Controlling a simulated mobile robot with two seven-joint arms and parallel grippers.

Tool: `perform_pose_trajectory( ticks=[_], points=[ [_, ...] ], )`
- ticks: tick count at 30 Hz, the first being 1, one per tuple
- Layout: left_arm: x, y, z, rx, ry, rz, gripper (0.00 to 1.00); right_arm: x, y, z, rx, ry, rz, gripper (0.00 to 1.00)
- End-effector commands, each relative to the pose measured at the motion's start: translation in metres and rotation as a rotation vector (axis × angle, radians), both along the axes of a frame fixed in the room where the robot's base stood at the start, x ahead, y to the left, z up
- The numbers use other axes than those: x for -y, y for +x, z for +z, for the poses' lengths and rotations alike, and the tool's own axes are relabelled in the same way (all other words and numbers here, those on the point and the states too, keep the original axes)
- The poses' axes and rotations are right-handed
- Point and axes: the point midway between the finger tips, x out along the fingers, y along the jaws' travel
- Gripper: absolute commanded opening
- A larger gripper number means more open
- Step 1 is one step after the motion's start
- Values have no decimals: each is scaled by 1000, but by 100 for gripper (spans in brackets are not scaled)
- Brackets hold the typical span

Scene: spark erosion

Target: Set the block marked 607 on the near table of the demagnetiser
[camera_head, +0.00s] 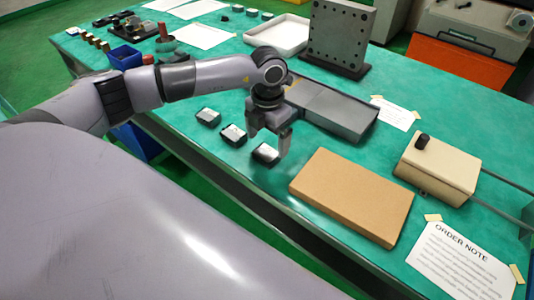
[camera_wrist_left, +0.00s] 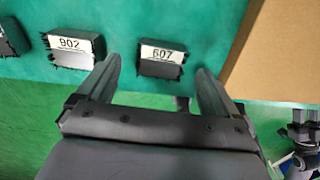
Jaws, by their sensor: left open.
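The block marked 607 (camera_wrist_left: 161,60) is dark with a white label and lies on the green table. In the head view it appears to be the block (camera_head: 265,154) nearest the brown board. My left gripper (camera_head: 277,146) is open above it; in the left wrist view the block shows between the fingertips (camera_wrist_left: 158,68), not gripped. A block marked 902 (camera_wrist_left: 75,48) lies to its left. A low grey two-part unit (camera_head: 350,114), which looks like the demagnetiser, lies behind the gripper; its near part is bare and my arm hides some of its far end.
A third block (camera_head: 208,117) lies farther along the row. A brown board (camera_head: 352,195) lies close to the right of the 607 block. A beige box with a black knob (camera_head: 440,165) stands right. An upright grey plate (camera_head: 340,38) stands behind the low unit.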

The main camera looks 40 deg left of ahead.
Motion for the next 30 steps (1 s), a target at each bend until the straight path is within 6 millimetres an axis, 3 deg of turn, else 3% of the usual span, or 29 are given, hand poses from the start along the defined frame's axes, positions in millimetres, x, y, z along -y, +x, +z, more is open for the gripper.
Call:
perform_pose_trajectory(
  ticks=[6,15,21,24,30],
  points=[
    [0,-5,-30,-2,-2,0,94,0,0,7,0,1,-1,43],
    [1,-5,-36,0,-3,-1,94,0,0,6,0,1,-1,43],
    [1,-5,-36,0,-3,-1,28,0,0,6,0,0,-1,43],
    [1,-4,-34,2,-4,-1,2,0,0,7,0,0,-1,43],
    [1,-4,-33,3,-4,-1,2,0,0,6,0,0,-1,43]
  ],
)
